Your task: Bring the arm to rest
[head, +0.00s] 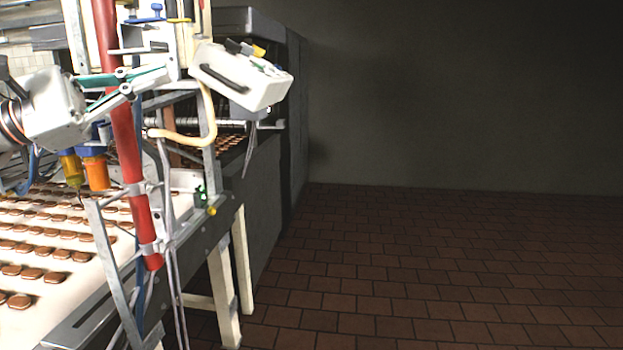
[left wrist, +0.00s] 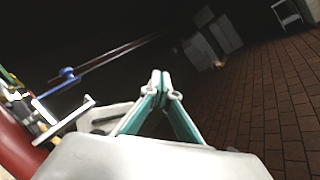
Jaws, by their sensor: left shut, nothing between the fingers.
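My left gripper (head: 168,74) comes in from the left edge of the head view, with a white body and green-grey fingers. It is raised above the conveyor, and its fingers overlap the red pole in the picture. In the left wrist view the two fingertips (left wrist: 161,76) meet, with nothing between them. I cannot tell from the head view whether the fingers touch the machine parts behind them. My right gripper is not in view.
A white conveyor (head: 90,296) carries rows of brown biscuits (head: 32,273) at lower left. A red pole (head: 129,160), metal brackets and a white control box (head: 240,77) stand close to my left gripper. The brick floor (head: 450,265) on the right is clear.

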